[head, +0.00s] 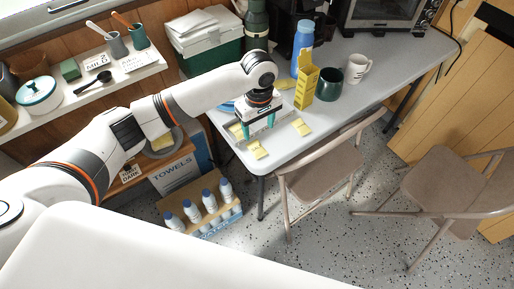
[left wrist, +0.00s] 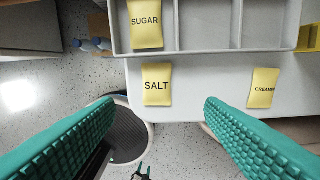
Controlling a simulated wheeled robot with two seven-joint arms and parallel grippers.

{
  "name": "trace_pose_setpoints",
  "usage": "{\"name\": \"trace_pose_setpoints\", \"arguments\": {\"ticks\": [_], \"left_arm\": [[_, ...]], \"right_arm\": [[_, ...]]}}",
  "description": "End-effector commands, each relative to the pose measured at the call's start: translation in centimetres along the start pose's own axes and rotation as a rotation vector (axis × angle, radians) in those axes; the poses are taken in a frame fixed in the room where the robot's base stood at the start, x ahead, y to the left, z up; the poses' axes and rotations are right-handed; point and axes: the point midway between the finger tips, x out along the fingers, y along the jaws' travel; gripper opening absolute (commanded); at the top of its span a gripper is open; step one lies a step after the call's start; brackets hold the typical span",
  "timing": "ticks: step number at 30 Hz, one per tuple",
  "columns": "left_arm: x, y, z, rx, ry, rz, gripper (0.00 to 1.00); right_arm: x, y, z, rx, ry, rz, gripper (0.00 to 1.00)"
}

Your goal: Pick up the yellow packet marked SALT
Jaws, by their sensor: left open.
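The yellow packet marked SALT (left wrist: 157,85) lies flat on the grey table, near its edge and just outside the tray. In the head view the SALT packet (head: 257,149) is at the table's front left corner; its print is too small to read there. My left gripper (head: 259,126) is open and empty, pointing down above the tray area. In the left wrist view its green fingers (left wrist: 160,106) are apart, with the SALT packet seen beyond and between their tips.
A yellow CREAMER packet (left wrist: 263,88) lies right of SALT. A SUGAR packet (left wrist: 145,22) lies in a compartment of the grey tray (left wrist: 190,50). A yellow box (head: 307,84), green mug (head: 329,84) and blue bottle (head: 302,50) stand behind. A folding chair (head: 322,172) is close in front.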

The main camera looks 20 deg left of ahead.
Motion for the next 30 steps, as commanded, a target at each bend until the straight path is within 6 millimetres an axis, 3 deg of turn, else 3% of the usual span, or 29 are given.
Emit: {"name": "trace_pose_setpoints", "arguments": {"ticks": [3,11,19,28,30], "left_arm": [[2.0,0.1,0.0,0.000,-0.001,0.001,0.64],[4.1,0.2,0.1,0.001,-0.001,0.000,0.64],[7.9,0.6,0.1,0.002,-0.001,0.000,0.64],[8.5,0.5,0.1,0.003,-0.002,-0.003,0.64],[8.5,0.5,0.1,0.003,-0.002,-0.003,0.55]], "right_arm": [[0.0,0.1,0.0,0.000,0.000,0.001,0.46],[-0.1,0.3,0.0,0.001,0.000,0.003,0.46],[-0.1,0.3,0.0,0.001,0.001,0.004,0.46],[-0.1,0.3,-0.1,0.000,0.001,0.004,0.46],[-0.1,0.3,-0.1,0.000,0.001,0.004,0.46]]}}
